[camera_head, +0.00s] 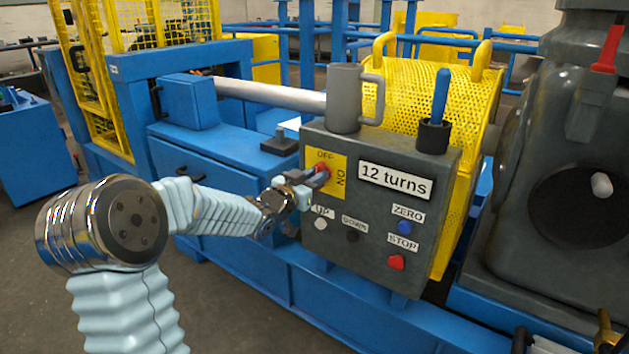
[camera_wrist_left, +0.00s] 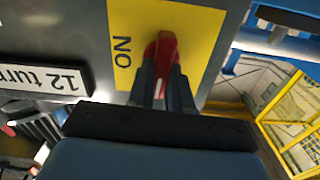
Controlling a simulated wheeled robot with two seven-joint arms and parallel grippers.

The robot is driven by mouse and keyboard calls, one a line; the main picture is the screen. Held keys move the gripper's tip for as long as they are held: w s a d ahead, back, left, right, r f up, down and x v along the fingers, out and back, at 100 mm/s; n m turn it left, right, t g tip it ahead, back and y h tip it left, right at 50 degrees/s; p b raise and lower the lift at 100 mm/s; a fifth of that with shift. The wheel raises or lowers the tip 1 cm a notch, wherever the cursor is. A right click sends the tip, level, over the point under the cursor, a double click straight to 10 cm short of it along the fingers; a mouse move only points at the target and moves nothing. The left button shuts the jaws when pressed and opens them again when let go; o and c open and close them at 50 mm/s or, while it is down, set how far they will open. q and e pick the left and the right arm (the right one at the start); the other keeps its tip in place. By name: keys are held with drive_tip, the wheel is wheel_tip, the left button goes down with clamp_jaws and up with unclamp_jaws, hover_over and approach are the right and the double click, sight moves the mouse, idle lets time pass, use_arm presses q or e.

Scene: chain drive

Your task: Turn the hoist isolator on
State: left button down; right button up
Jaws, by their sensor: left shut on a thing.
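The hoist isolator is a red knob (camera_head: 322,169) on a yellow plate (camera_head: 340,163) marked OFF at the top and ON at the right. The plate is on the front of a grey control box (camera_head: 330,236). My left gripper (camera_head: 312,180) is shut on the knob, with one finger on each side. In the left wrist view, which is nearly upside down, the red knob (camera_wrist_left: 165,51) sits between the fingers. Its white mark is on the end towards my gripper, the OFF side. The OFF word is hidden there.
Below the plate are an UP button (camera_head: 321,224), a DOWN button (camera_head: 352,236), a blue ZERO button (camera_head: 405,227) and a red STOP button (camera_head: 397,262). A blue-handled lever (camera_head: 440,97) stands on the box's right side, near a yellow mesh guard (camera_head: 415,92).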

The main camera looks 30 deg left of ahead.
use_arm(q)
drive_tip(key=shift+d+f+m+b, duration=0.1)
drive_tip(key=shift+d+m+b, duration=0.1)
drive_tip(key=shift+m+b, duration=3.95)
drive_tip(key=shift+d+f+m+b, duration=0.1)
drive_tip(key=shift+d+m+b, duration=0.05)
drive_tip(key=shift+m+b, duration=3.95)
use_arm(e)
wheel_tip(320, 180, down, 16)
drive_tip(key=d, duration=0.1)
drive_tip(key=shift+w+p, duration=0.35)
use_arm(q)
drive_tip(key=shift+m, duration=0.55)
use_arm(e)
drive_tip(key=shift+f, duration=0.1)
use_arm(q)
drive_tip(key=c, duration=1)
unclamp_jaws()
drive_tip(key=shift+w+f, duration=0.1)
drive_tip(key=shift+c, duration=0.2)
